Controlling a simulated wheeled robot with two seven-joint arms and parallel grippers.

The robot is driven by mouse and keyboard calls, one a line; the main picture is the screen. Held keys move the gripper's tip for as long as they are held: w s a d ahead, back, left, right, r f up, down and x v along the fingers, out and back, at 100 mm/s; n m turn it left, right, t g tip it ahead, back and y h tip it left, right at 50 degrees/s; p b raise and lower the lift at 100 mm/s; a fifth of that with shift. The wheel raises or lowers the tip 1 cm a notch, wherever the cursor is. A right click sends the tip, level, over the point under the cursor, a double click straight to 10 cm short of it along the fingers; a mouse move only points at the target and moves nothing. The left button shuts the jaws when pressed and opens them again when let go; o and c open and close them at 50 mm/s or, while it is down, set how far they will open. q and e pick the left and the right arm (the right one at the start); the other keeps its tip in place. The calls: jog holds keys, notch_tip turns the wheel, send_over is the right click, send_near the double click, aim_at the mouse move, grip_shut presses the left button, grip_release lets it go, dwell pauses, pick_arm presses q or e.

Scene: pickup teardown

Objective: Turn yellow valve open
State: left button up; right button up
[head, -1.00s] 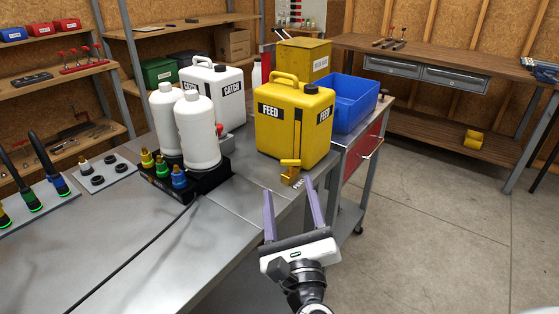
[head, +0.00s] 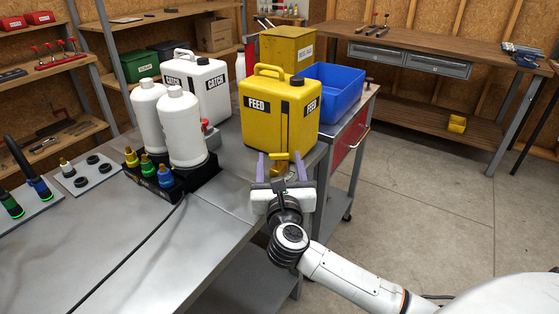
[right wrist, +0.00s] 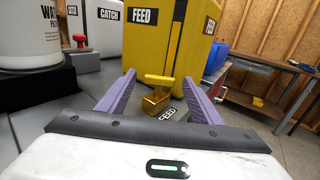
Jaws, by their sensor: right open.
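The yellow valve (head: 281,168) is a small brass-yellow body with a flat handle, low at the front of the yellow FEED jug (head: 270,125). It also shows in the right wrist view (right wrist: 156,102), with its handle lying crosswise on top and a FEED label beside it. My right gripper (head: 280,156) is open, with one purple finger on each side of the valve. In the right wrist view the valve is between the fingers (right wrist: 159,77), with gaps on both sides and no clear contact. My left gripper is not in view.
A white CATCH jug (head: 203,88) and white bottles in a black base (head: 202,172) stand left of the FEED jug. A blue bin (head: 334,92) and yellow box (head: 287,50) are behind. The metal bench (head: 130,225) is clear in front; a cable crosses it.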

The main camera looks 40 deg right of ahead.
jog(key=shift+w, duration=0.1)
jog(key=c, duration=1.1)
jog(key=shift+o, duration=0.2)
